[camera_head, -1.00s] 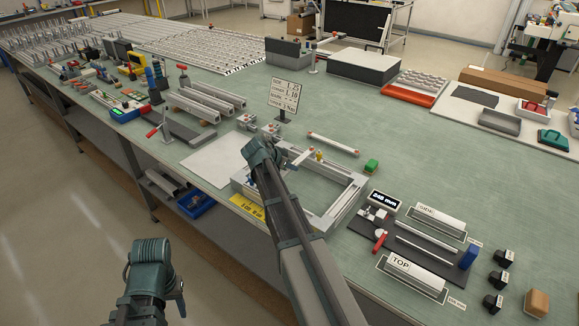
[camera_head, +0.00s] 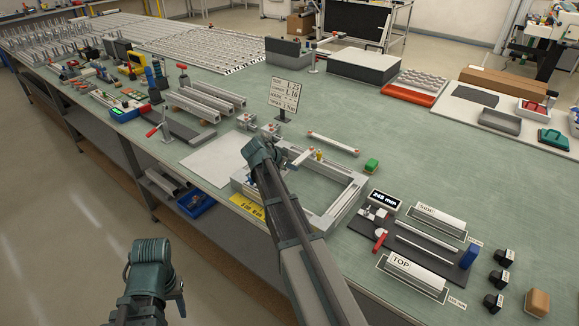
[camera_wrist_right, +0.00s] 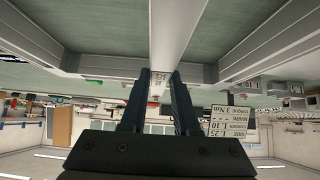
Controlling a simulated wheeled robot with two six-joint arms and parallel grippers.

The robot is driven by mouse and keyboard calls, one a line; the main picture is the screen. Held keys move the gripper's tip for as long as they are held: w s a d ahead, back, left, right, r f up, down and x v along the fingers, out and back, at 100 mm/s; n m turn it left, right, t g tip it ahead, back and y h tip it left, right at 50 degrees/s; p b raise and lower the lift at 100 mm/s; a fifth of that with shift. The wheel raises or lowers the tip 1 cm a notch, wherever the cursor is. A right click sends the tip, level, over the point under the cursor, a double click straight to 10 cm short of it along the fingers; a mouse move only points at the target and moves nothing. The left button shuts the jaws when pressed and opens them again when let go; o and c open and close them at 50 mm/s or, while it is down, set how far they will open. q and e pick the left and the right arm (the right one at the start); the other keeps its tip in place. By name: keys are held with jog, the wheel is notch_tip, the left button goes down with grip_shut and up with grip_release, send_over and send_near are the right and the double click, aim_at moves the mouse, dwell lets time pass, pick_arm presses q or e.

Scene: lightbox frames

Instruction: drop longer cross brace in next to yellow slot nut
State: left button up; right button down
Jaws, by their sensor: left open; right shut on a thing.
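My right gripper (camera_wrist_right: 161,78) is shut on a pale grey cross brace (camera_wrist_right: 176,28). In the wrist view the brace runs away between the jaws, between two grey frame rails. In the head view my right gripper (camera_head: 264,158) is over the left part of the rectangular aluminium frame (camera_head: 349,193), and my arm hides part of that frame. A small yellow piece (camera_head: 319,155), which looks like the yellow slot nut, sits at the frame's far rail. Another pale bar (camera_head: 333,144) lies on the table behind the frame. My left gripper (camera_head: 178,293) is open and empty, off the table's front edge.
A sign (camera_head: 284,95) stands behind the frame. A green block (camera_head: 371,166) is close to the frame's far right corner. A dark fixture with rods (camera_head: 427,240) and labelled SIDE and TOP profiles lies at right. The green mat behind the frame is mostly clear.

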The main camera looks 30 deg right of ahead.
jog(key=shift+f+b, duration=0.95)
jog(key=shift+f, duration=0.1)
jog(key=c, duration=0.6)
grip_release()
jog(key=shift+r, duration=0.1)
jog(key=p+v, duration=0.9)
jog(key=v, duration=0.3)
jog(key=shift+a+r, duration=0.15)
jog(key=shift+r, duration=0.15)
jog(key=shift+s+a+r+p, duration=0.2)
jog(key=shift+a+r+p, duration=0.1)
jog(key=shift+a+p, duration=0.2)
